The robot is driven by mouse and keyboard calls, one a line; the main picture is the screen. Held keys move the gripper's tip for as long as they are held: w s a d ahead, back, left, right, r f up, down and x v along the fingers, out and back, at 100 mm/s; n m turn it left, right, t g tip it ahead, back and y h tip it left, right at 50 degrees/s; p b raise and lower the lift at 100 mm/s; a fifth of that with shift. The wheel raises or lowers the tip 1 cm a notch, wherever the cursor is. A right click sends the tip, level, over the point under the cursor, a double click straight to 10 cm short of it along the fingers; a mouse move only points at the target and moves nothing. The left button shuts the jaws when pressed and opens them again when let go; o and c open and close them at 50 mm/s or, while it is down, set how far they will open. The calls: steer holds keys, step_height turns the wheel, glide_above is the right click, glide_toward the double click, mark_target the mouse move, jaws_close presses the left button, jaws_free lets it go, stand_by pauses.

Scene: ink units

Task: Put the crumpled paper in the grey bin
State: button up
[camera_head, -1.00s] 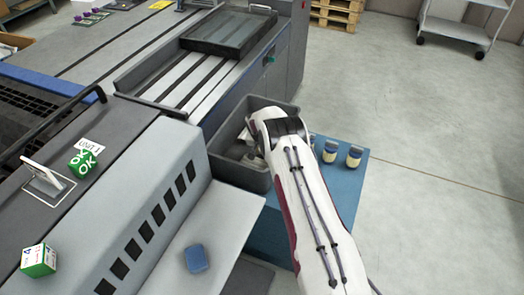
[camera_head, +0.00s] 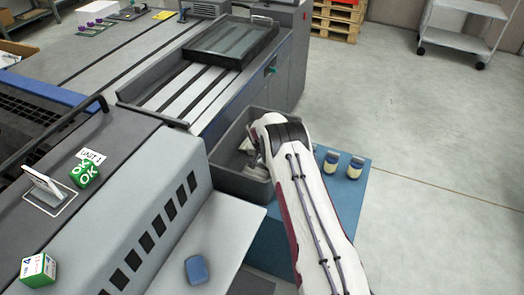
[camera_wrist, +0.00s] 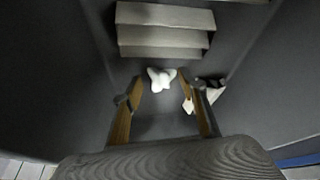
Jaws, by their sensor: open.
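The grey bin (camera_head: 226,182) stands beside the machine, on a blue surface. My gripper (camera_wrist: 160,84) reaches down into the bin; in the head view, my arm hides most of it. In the wrist view its two brown fingers are apart. A small white crumpled paper (camera_wrist: 160,77) shows inside the bin, in line with the gap between the fingertips. I cannot tell whether it touches them. White scraps (camera_wrist: 210,92) lie by the right finger, partly hidden. Pale folded sheets or card (camera_wrist: 165,30) lie toward the bin's far side.
Two small jars (camera_head: 330,162) stand on the blue surface (camera_head: 345,195) right of the bin. A blue block (camera_head: 196,270) lies on the pale shelf. A green-and-white OK cube (camera_head: 84,174) sits on the machine. Bin walls rise close around my gripper.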

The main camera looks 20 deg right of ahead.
steer(key=v, duration=1)
steer(key=shift+r, duration=0.2)
steer(key=shift+s+a, duration=0.1)
steer(key=shift+s, duration=0.05)
steer(key=shift+r, duration=0.1)
stand_by(0.5)
steer(key=s+a+r+n, duration=0.1)
steer(key=s+a+r, duration=0.1)
steer(key=s+r, duration=0.6)
steer(key=s+a+r+n+t, duration=0.1)
steer(key=s+a+r, duration=0.25)
steer(key=r, duration=0.95)
steer(key=s+a+r+n, duration=0.1)
steer(key=s+a+r, duration=0.1)
steer(key=s+r, duration=0.6)
steer(key=s+a+r+n+y, duration=0.1)
steer(key=s+a+r, duration=0.1)
steer(key=s+r, duration=0.35)
steer(key=s+a+r, duration=0.2)
steer(key=s+r, duration=0.1)
steer(key=s, duration=0.5)
steer(key=s+a+f+n+y, duration=0.1)
steer(key=s+a+f+n, duration=0.1)
steer(key=s, duration=1.4)
steer(key=shift+a+t, duration=0.4)
